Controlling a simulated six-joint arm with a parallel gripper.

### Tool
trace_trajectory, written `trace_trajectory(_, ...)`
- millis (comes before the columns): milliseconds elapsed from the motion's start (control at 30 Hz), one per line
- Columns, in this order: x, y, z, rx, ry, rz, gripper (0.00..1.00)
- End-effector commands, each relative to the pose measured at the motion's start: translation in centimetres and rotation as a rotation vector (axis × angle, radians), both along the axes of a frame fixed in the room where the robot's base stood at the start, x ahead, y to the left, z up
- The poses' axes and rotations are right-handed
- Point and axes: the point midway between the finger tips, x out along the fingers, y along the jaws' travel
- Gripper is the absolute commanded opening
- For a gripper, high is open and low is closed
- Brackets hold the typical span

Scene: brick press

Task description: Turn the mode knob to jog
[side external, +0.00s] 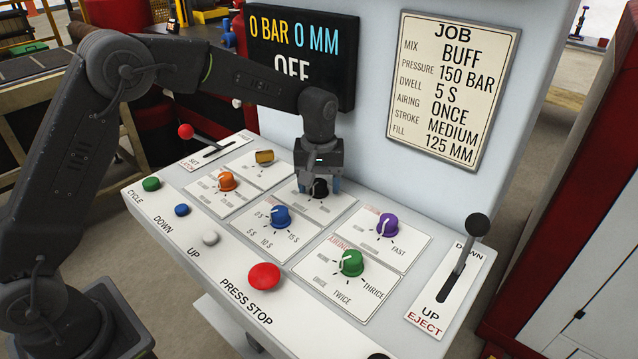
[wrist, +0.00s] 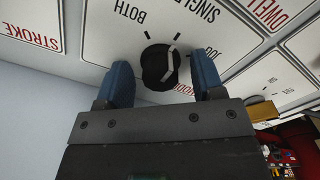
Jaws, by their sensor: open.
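The black mode knob (wrist: 158,68) sits on its white label plate in the wrist view, with BOTH, SINGLE and a partly covered JOG printed around it. Its white pointer line runs up and slightly right, toward the tick by SINGLE; JOG lies to the right, partly behind a finger.
Blue (side external: 280,216), purple (side external: 387,225), green (side external: 351,262) and orange (side external: 227,181) knobs stand around it. A red press stop button (side external: 264,277) is in front. A lever (side external: 470,240) is at right. A display (side external: 300,50) reading OFF hangs on the wall behind.

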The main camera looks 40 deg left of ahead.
Motion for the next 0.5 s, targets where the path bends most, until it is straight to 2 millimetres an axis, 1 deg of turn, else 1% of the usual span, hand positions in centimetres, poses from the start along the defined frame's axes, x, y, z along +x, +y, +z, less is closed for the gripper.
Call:
trace_trajectory(100,-0.01,0.00,-0.38,0.000,0.000,0.000,0.62)
trace_trajectory(333,0.00,0.00,-0.40,0.000,-0.001,0.000,0.62)
trace_trajectory(500,0.00,0.00,-0.38,0.000,0.000,0.000,0.46)
